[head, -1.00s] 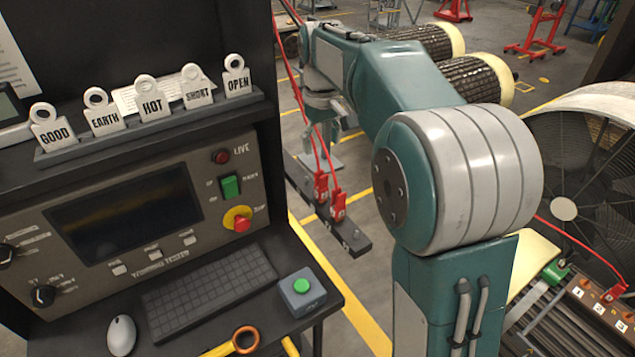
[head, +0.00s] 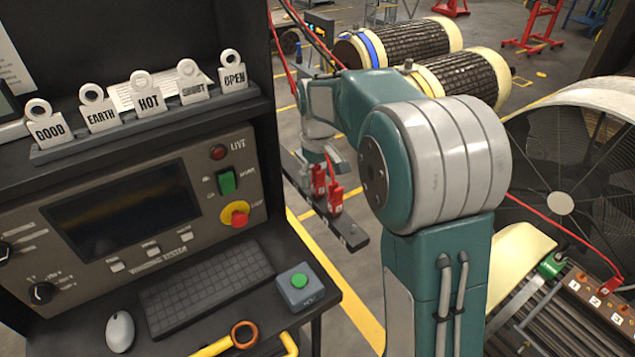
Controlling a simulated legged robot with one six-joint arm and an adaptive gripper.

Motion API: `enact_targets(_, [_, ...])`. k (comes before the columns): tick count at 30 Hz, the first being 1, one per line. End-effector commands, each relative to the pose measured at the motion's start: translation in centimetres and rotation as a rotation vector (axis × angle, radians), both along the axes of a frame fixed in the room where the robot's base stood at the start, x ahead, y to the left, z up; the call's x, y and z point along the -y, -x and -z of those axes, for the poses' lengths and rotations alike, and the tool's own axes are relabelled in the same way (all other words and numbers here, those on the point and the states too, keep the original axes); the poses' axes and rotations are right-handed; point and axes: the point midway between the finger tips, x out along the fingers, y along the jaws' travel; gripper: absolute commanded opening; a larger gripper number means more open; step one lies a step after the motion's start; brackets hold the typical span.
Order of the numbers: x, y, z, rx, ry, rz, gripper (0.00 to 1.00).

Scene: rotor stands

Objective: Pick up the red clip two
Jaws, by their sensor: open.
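Two red clips sit side by side on a dark bar (head: 352,238) beyond the console's right edge. The left red clip (head: 318,181) and the right red clip (head: 335,198) each have a small pale mark, too small to read, so I cannot tell which is clip two. Red cables run near them. My gripper (head: 333,163) is open, small in the picture, close above and behind the clips' tops. I cannot tell whether it touches either clip. My own arm covers part of the area to the right.
A test console (head: 120,215) with a row of labelled tags fills the left. A large fan (head: 560,150) and a numbered terminal strip (head: 600,297) with a red clip (head: 611,287) are at the right. Floor is open beyond the bar.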

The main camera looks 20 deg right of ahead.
Motion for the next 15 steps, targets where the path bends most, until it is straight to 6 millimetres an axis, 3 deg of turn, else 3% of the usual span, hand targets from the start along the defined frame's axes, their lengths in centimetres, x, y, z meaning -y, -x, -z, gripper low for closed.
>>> enact_targets(3, [0.02, -0.01, -0.03, 0.0, 0.0, 0.0, 0.74])
enact_targets(8, [-0.02, -0.02, -0.04, 0.0, 0.0, 0.0, 0.03])
enact_targets(15, [-0.03, -0.04, 0.05, -0.001, 0.0, 0.0, 0.0])
